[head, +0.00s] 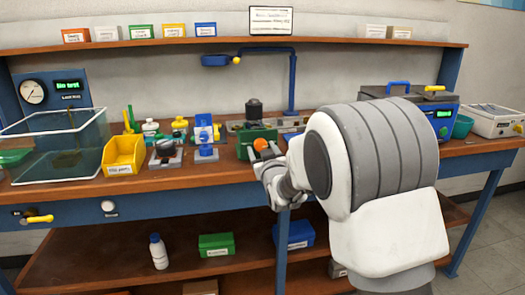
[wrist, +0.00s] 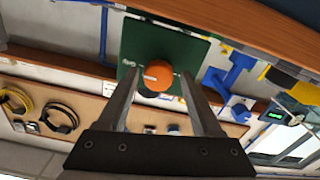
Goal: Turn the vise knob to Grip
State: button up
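The vise is a green block (head: 246,136) on the bench, with a dark cylinder on top. Its round orange knob (head: 260,145) faces the front. In the wrist view the knob (wrist: 158,77) sits on the green face (wrist: 140,42), with a pale mark on its left part. My gripper (head: 264,162) is right in front of the knob. In the wrist view its two fingers (wrist: 158,70) are spread, one on each side of the knob. I cannot tell whether they touch it.
A blue fixture (head: 205,135), a black-knobbed block (head: 166,150) and a yellow bin (head: 125,156) stand left of the vise. A clear tank (head: 58,145) is farther left. A blue-and-grey machine (head: 425,105) stands right. My arm hides part of the bench.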

jog(key=shift+o, duration=0.5)
jog(key=shift+d, duration=0.1)
jog(key=p+v, duration=0.2)
jog(key=v, duration=1.5)
jog(key=shift+s, duration=0.25)
jog(key=shift+r, duration=0.1)
jog(key=s+d+m+g+h, duration=0.2)
jog(key=s+d+g, duration=0.25)
jog(key=s, duration=0.45)
jog(key=s+d+r+m+g+h+p, duration=0.1)
jog(key=s+d+g, duration=0.3)
jog(key=s, duration=0.5)
jog(key=s+d+m+g+h, duration=0.2)
jog(key=s+d+g, duration=0.1)
jog(key=s+d, duration=0.4)
notch_tip(320, 180, up, 21)
jog(key=s+p, duration=0.1)
jog(key=p, duration=2)
jog(key=shift+a, duration=0.35)
